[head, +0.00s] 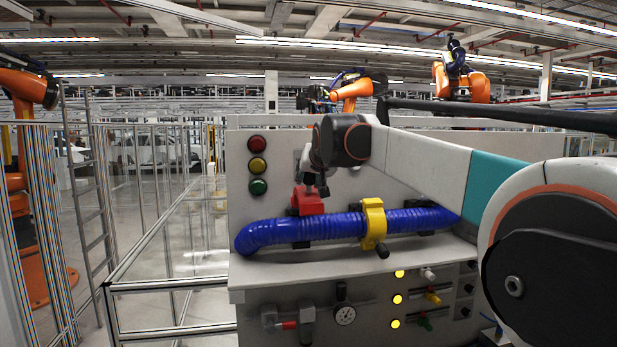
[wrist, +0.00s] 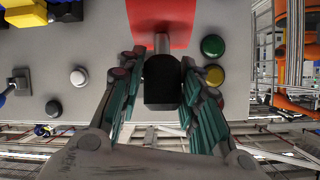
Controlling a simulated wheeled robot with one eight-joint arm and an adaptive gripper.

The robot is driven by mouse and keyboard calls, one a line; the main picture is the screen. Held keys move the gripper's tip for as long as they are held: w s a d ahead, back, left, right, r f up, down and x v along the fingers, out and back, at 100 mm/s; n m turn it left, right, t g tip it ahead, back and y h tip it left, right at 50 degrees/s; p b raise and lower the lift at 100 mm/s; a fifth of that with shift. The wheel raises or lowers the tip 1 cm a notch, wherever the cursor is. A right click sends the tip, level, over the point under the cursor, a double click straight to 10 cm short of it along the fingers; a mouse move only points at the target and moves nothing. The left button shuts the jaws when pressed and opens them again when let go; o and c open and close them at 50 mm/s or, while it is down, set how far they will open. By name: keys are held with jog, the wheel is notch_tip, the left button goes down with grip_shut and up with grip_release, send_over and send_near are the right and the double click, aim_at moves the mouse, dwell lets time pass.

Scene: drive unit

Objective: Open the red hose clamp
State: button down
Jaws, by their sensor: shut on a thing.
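The red hose clamp (head: 308,203) sits around the left part of the blue corrugated hose (head: 290,232), on the front of the grey panel. Its red body (wrist: 160,20) fills the top middle of the wrist view. A metal stem leads from it to a black handle (wrist: 162,85). My gripper (wrist: 160,72) has its green-padded fingers on both sides of this handle and is shut on it. In the head view, my gripper (head: 317,183) is just above the red clamp, and the wrist and fingers hide much of the handle.
A yellow clamp (head: 373,222) with a black handle holds the hose to the right. Red, yellow and green lamps (head: 258,165) are on the panel at left. A ledge (head: 300,272) runs below the hose. A metal rail fence (head: 150,270) stands left.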

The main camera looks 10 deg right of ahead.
jog(key=shift+w+a+r+g, duration=0.1)
jog(key=shift+w+r+g, duration=0.6)
jog(key=shift+w+r, duration=0.1)
jog(key=c, duration=1.4)
grip_release()
jog(key=shift+o, duration=0.9)
jog(key=shift+s+a, duration=0.2)
jog(key=shift+s, duration=0.05)
jog(key=shift+d, duration=0.2)
jog(key=v, duration=1.2)
jog(key=shift+a, duration=0.15)
